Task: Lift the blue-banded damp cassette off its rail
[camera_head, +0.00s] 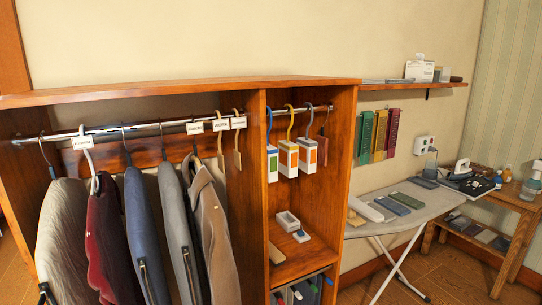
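Three white cassettes hang side by side from the rail (318,108) in the right bay of the wooden wardrobe. The left cassette (272,163) hangs on a blue hook and has a small coloured patch, seemingly green. My gripper is not in view.
Jackets (140,235) on hangers fill the left bay. A divider (250,180) stands just left of the cassettes, the wardrobe side (340,165) to their right. A shelf (292,262) below holds small white trays. An ironing board (400,215) stands at right.

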